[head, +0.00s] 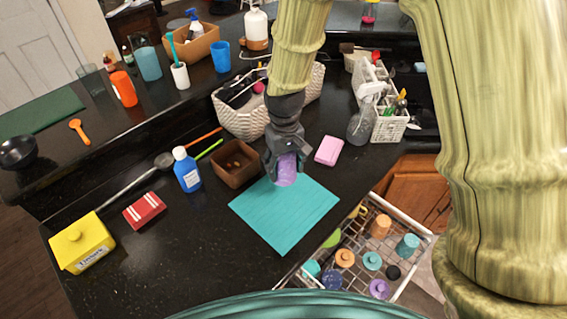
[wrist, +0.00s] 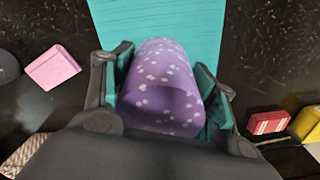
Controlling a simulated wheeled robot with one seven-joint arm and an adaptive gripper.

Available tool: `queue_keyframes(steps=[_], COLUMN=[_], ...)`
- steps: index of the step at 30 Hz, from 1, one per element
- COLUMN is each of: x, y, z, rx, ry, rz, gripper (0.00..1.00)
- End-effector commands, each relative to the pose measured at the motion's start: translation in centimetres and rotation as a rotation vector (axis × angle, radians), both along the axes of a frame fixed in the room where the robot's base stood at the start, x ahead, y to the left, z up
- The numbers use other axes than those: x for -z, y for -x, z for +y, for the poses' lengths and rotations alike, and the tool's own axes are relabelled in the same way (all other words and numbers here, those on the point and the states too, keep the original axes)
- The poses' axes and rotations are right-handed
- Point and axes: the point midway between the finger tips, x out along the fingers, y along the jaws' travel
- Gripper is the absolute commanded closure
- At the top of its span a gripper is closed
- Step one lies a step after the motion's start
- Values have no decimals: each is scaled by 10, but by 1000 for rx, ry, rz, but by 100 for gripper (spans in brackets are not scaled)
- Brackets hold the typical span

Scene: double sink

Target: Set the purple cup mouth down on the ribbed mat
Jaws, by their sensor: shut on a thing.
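My gripper (head: 287,158) is shut on the purple cup (head: 287,172). In the wrist view the cup (wrist: 163,88), purple with pale spots, lies between the two teal-padded fingers (wrist: 165,92). I cannot tell which way its mouth faces. The teal ribbed mat (head: 283,222) lies flat on the dark counter. In the head view the cup shows at the mat's far edge; how high it is above the counter is unclear. The mat (wrist: 158,22) shows beyond the cup in the wrist view, and its surface is bare.
A brown box (head: 236,166) and a pink block (head: 328,151) flank the gripper. A wire rack (head: 420,235) with several cups is at lower right. A woven basket (head: 240,122) stands behind.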

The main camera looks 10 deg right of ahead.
Motion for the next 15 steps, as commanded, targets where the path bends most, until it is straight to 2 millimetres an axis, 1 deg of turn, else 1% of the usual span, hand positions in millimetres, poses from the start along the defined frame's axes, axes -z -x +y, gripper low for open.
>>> queue_keyframes(steps=[1, 15], x=[7, 38], y=[0, 0], z=[0, 0], rx=[0, 0], ry=[0, 0], rz=[0, -1], gripper=[66, 66])
